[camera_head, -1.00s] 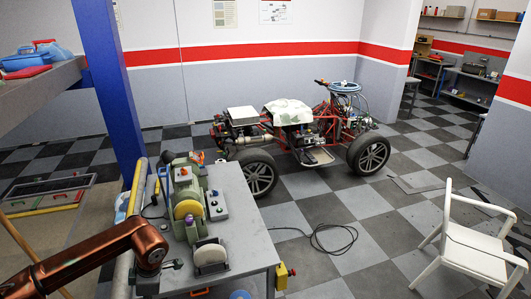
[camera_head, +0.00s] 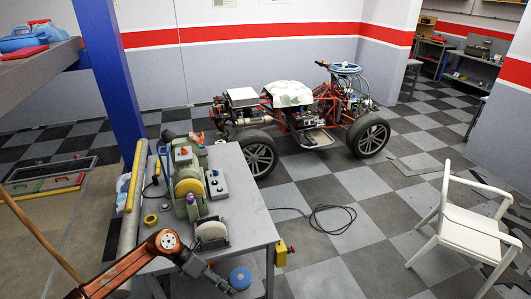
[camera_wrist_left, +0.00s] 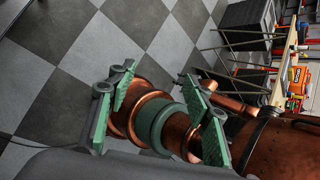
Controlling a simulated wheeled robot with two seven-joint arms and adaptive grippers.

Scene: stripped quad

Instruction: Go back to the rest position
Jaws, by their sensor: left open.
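My left arm, copper-coloured, comes in at the lower left of the head view. Its dark gripper (camera_head: 222,282) is by the front edge of the grey workbench (camera_head: 245,215), beside a blue round object (camera_head: 240,278). I cannot tell its exact height from this view. In the left wrist view the green-padded fingers (camera_wrist_left: 158,103) are spread apart with nothing held. Copper links and a green ring of my own body show behind and between them. My right gripper is in neither view.
A grinding machine (camera_head: 187,172) and a yellow tape ring (camera_head: 150,219) are on the workbench. A blue post (camera_head: 108,80) stands behind it. A stripped quad (camera_head: 290,120) is beyond, and a white chair (camera_head: 465,225) is right.

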